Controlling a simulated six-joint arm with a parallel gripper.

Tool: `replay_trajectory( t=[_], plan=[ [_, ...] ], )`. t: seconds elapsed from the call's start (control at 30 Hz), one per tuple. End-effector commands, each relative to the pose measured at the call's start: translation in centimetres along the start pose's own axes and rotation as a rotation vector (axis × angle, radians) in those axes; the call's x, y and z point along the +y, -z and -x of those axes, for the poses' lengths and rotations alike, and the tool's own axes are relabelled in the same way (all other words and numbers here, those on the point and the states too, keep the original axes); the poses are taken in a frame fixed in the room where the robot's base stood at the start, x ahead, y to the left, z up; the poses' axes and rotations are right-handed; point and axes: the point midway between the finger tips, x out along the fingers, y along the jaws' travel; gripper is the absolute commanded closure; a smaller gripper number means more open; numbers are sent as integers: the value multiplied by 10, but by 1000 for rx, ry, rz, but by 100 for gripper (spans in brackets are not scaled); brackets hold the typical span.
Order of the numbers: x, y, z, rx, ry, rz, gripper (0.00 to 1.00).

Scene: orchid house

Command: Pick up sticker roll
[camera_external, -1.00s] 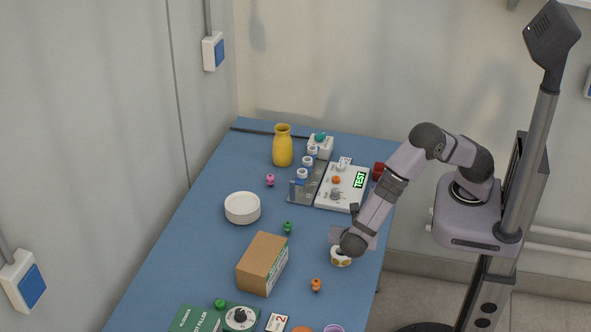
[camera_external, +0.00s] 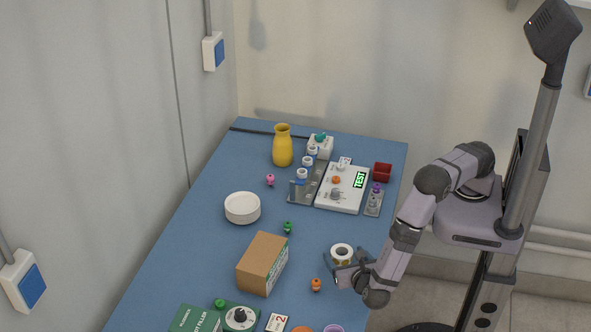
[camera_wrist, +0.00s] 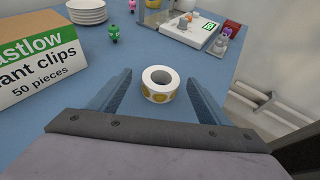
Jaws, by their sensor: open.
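The sticker roll (camera_external: 342,252) is a white ring with yellow stickers and a dark hole, lying flat on the blue table near its right edge. In the wrist view the roll (camera_wrist: 160,86) is centred just ahead of and between my fingers. My gripper (camera_wrist: 158,92) is open and empty, one finger to each side of the roll, with gaps on both sides. In the external view my gripper (camera_external: 347,266) is low at the table, on the near right side of the roll. I cannot tell whether the fingertips touch the table.
A cardboard box of plant clips (camera_external: 262,263) stands left of the roll. A small orange figure (camera_external: 316,285) is close to my gripper, and a green one (camera_external: 287,227) stands farther back. White plates (camera_external: 242,208) and a white test panel (camera_external: 342,188) are farther away.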

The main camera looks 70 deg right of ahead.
Motion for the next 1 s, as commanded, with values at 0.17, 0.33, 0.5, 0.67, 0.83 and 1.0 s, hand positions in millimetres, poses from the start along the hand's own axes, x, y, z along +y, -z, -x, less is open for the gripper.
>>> replay_trajectory(
  t=[0.17, 0.33, 0.5, 0.67, 0.83, 1.0],
  plan=[
    [-1, -1, -6, -1, 1, 1, 29],
    [-3, -2, -25, -2, 4, 2, 29],
    [-3, 0, -44, -1, 2, 0, 29],
    [-3, 2, -52, 0, 2, 0, 29],
    [-3, 3, -52, 1, 1, 0, 29],
    [-2, 3, -52, 1, 1, 0, 63]
  ],
)
